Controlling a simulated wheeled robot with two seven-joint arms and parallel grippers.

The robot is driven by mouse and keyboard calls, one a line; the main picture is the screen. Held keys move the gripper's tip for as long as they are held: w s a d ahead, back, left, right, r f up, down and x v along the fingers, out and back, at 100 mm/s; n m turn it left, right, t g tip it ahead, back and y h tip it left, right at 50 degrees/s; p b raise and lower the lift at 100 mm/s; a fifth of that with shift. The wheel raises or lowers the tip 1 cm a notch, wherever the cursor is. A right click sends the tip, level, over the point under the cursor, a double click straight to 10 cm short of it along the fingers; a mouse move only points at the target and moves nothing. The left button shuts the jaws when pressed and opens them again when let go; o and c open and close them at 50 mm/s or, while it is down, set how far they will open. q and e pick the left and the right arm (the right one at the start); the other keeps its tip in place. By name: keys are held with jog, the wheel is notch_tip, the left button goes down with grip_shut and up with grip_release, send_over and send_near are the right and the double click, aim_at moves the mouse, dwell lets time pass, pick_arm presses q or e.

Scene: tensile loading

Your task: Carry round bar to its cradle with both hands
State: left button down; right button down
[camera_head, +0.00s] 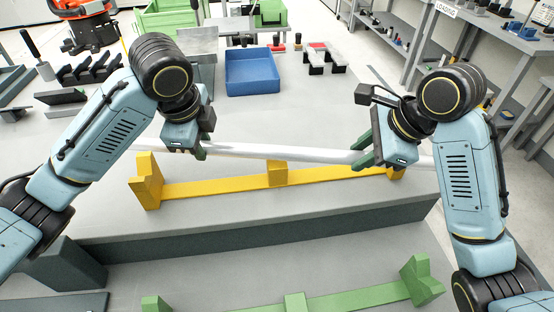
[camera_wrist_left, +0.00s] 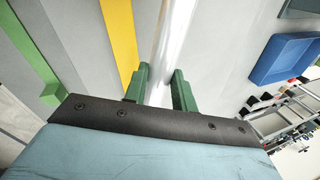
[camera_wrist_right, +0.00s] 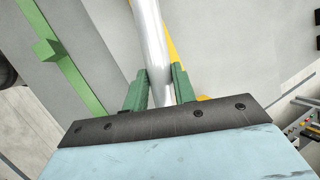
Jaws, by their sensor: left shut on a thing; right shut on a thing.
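A long silver round bar (camera_head: 285,152) spans between my two grippers in the head view, roughly level. My left gripper (camera_head: 200,150) is shut on the bar's left part; the bar also shows between its green fingers in the left wrist view (camera_wrist_left: 168,50). My right gripper (camera_head: 366,160) is shut on its right part, seen in the right wrist view (camera_wrist_right: 152,45). A yellow cradle (camera_head: 225,188) with raised end blocks and a middle block lies just in front of the bar. A green cradle (camera_head: 345,301) sits lower, nearer me. Whether the bar touches the yellow cradle I cannot tell.
A blue bin (camera_head: 252,72) stands behind the bar on the grey table. Black racks (camera_head: 88,68) and small blocks (camera_head: 325,58) sit further back. The table between the bar and the bin is clear.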

pick_arm(q)
jog(key=shift+f+b, duration=0.45)
jog(key=shift+b, duration=0.05)
pick_arm(e)
jog(key=shift+f, duration=0.45)
pick_arm(q)
jog(key=c, duration=1.1)
grip_release()
jog(key=shift+f, duration=0.1)
jog(key=shift+c, duration=0.2)
pick_arm(e)
jog(key=c, duration=1.1)
grip_release()
jog(key=shift+c, duration=0.2)
pick_arm(q)
jog(key=v, duration=1.2)
pick_arm(e)
jog(key=v, duration=1.2)
jog(key=shift+s+f, duration=0.1)
